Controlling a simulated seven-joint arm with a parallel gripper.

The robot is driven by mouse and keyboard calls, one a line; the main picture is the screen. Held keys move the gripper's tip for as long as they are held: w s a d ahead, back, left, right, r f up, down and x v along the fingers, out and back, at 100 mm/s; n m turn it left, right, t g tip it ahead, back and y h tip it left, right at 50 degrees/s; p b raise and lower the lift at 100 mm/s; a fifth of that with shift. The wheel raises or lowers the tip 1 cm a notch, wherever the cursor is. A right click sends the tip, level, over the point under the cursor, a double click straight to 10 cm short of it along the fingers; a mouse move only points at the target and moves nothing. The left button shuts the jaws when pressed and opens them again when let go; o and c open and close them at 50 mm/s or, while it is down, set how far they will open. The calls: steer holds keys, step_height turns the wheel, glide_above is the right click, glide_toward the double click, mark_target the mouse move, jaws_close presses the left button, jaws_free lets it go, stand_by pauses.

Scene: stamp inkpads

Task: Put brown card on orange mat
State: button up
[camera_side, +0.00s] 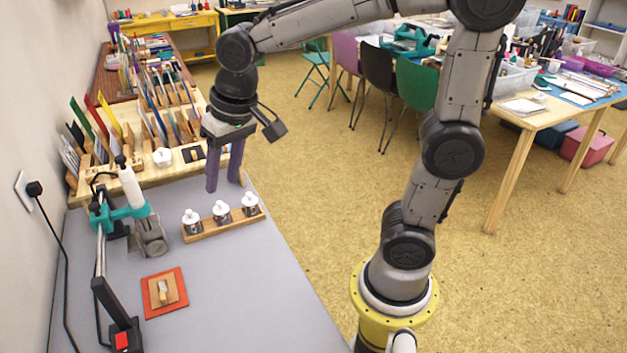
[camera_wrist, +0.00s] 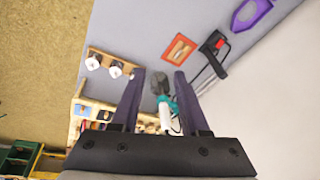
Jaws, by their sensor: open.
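The orange mat (camera_side: 149,311) lies flat on the grey table at the front left; it also shows in the wrist view (camera_wrist: 167,55). A brown card (camera_side: 156,300) lies on the mat, with an orange border showing around it. A small pale wooden piece (camera_side: 163,291) stands on the card. My gripper (camera_side: 224,184) is open and empty, fingers pointing down, well above and behind the mat near the wooden rack. In the wrist view my two fingers (camera_wrist: 160,73) are spread apart, with the mat beyond the right fingertip.
A wooden rack (camera_side: 208,233) holds several white-and-silver bottles below my gripper. A teal-and-white stand (camera_side: 125,210) and a black tool with a red button (camera_side: 121,341) stand left. The grey table (camera_side: 240,300) is clear right of the mat.

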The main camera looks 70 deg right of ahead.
steer(key=s+d+n+t, duration=0.2)
steer(key=s+d+n, duration=0.1)
steer(key=s, duration=1.2)
steer(key=shift+f+n, duration=0.25)
steer(key=shift+n, duration=0.15)
